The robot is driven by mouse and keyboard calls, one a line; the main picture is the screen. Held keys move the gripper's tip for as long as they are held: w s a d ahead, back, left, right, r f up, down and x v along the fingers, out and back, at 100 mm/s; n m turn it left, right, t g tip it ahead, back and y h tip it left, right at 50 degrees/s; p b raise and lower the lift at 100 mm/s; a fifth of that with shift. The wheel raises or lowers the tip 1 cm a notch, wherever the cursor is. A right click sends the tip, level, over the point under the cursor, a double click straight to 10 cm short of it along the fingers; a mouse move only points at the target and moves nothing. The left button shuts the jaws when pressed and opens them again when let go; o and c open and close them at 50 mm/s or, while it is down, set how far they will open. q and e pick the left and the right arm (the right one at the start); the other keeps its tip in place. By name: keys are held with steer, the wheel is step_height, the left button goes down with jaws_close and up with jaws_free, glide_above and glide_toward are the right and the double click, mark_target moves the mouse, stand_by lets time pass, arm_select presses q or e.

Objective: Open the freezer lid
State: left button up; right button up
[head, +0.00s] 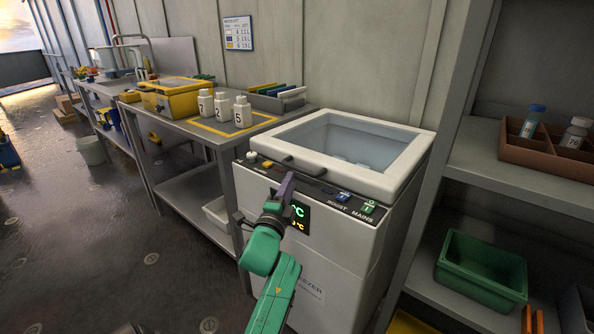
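The white freezer (325,270) stands right of centre in the head view. Its lid (405,152), a white frame around a glass pane, lies flat and looks closed. A dark bar handle (306,167) runs along the lid's front edge. Below it is a dark control strip with BOOST and MAINS switches and a lit green display (300,212). My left gripper (287,186), on a green arm, is at the front of the freezer, just below the handle's left part, covering some of the strip. Whether it touches the handle, I cannot tell. My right gripper is not in view.
A metal bench (205,135) left of the freezer holds white numbered bottles (222,106), a yellow case (172,98) and a rack of files (275,97). Shelves (470,155) at the right hold a brown tray (540,155) and a green bin (480,270). Open floor lies at the left.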

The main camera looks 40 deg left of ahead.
mark_target(297, 169)
arm_select(q)
steer(key=x, duration=0.7)
steer(key=shift+w+a, duration=0.15)
steer(key=shift+w, duration=0.1)
jaws_close()
steer(key=shift+f, duration=0.1)
stand_by(0.8)
